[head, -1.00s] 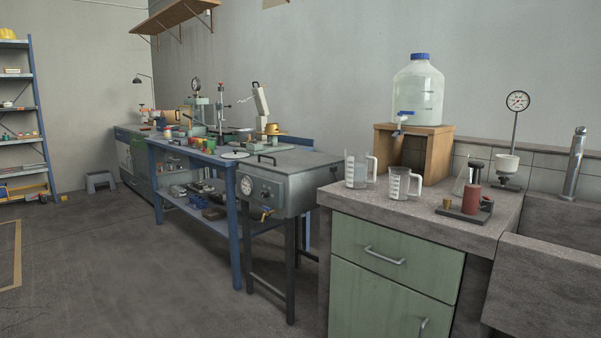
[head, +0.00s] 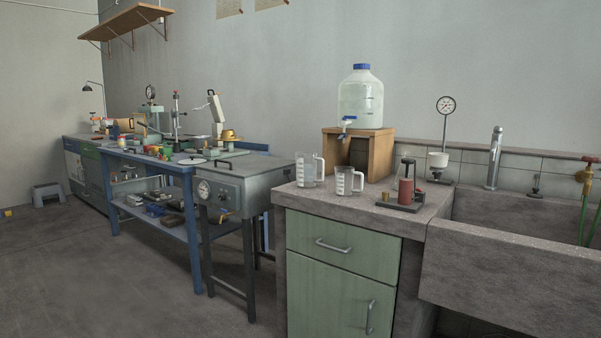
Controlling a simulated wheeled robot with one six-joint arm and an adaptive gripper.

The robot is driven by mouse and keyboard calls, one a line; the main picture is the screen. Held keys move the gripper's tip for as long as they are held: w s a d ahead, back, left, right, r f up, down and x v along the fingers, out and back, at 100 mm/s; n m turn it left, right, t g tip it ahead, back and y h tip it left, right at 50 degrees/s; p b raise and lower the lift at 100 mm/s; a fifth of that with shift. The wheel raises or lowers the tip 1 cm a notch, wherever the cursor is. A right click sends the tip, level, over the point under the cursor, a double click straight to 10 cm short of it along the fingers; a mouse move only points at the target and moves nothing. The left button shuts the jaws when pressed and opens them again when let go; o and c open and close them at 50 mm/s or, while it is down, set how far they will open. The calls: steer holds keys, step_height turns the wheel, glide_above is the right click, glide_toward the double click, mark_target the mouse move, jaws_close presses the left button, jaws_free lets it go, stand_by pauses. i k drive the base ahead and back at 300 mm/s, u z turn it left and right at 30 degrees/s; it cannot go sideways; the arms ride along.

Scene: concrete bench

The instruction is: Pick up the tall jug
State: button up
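Two clear jugs with white markings and handles stand upright on the concrete bench (head: 272,195), near its left end. The taller jug (head: 306,171) is on the left, with its handle to the right. The shorter jug (head: 345,182) stands just right of it, a little nearer the front edge, its handle also to the right. Both look empty of any gripper contact. My gripper is not in view.
A wooden stand (head: 380,155) with a large water bottle (head: 361,100) is behind the jugs. A red-bodied device (head: 406,190) and a dial gauge (head: 446,106) stand to the right, before the sink (head: 510,265). A grey metal unit (head: 240,188) adjoins the left. Floor is open at lower left.

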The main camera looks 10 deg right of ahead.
mark_target(306, 163)
steer(key=u, duration=0.1)
steer(key=i, duration=1.75)
steer(key=z, duration=0.3)
